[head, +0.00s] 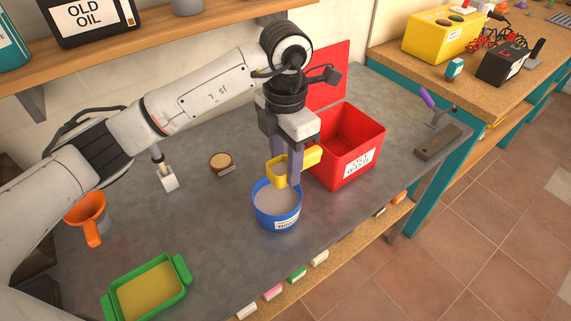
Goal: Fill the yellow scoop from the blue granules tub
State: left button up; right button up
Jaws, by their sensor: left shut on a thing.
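The yellow scoop (282,172) is held by my left gripper (288,167), which is shut on it and points down. The scoop is at the upper rim of the blue granules tub (277,218), over its back part. Whether the scoop touches the granules cannot be told. The tub stands on the grey bench top and holds grey-beige granules (275,199). The inside of the scoop is mostly hidden, so its contents cannot be told. My right gripper is not in view.
A red waste bin (347,150) with its lid up stands just right of the tub. A green tray (147,291) is at the front left, an orange funnel-like jug (87,213) at the left. The bench between tray and tub is clear.

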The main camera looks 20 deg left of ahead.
pick_arm(q)
jog(key=shift+r, duration=0.4)
jog(key=shift+r, duration=0.2)
jog(key=shift+r, duration=0.8)
dwell(0.3)
